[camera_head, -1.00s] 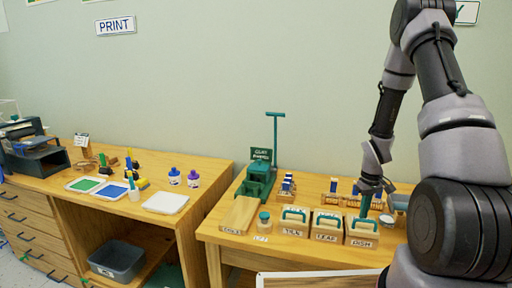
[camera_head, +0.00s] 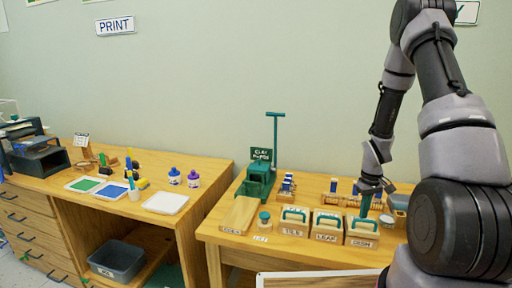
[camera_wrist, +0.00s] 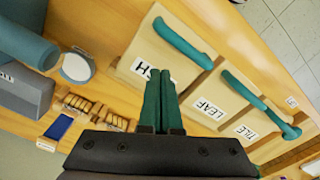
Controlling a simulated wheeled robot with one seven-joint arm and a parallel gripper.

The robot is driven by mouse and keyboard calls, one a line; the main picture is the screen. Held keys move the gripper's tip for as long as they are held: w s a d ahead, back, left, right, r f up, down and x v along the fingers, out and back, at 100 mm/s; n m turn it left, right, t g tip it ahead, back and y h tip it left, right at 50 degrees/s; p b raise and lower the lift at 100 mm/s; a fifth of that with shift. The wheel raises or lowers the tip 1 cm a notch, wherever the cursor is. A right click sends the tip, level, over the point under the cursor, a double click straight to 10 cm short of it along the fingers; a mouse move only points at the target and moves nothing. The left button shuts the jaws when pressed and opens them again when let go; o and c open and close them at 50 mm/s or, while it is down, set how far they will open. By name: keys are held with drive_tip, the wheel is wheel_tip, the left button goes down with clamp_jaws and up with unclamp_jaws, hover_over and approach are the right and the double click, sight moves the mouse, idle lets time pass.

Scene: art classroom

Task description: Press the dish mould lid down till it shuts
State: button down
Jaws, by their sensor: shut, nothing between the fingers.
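The dish mould (camera_head: 361,239) is a pale wooden block with a green handle and a DISH label, at the right end of a row of moulds. Its lid handle also shows in the wrist view (camera_wrist: 182,42). My gripper (camera_head: 364,214) has its green fingers together, pointing down at the back edge of the dish mould. In the wrist view the gripper fingertips (camera_wrist: 160,78) cover part of the DISH label. I cannot tell whether they touch the lid, nor whether a gap remains under it.
The leaf mould (camera_head: 326,233) and tile mould (camera_head: 293,229) stand close to the left. A green clay press (camera_head: 258,180) stands behind them. A white round thing (camera_wrist: 77,66) and small wooden tools (camera_wrist: 88,108) lie near my fingers.

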drive_tip(key=shift+f, duration=0.1)
drive_tip(key=shift+f, duration=0.7)
drive_tip(key=shift+f, duration=0.15)
idle(0.6)
wheel_tip(320, 180, up, 9)
idle(0.7)
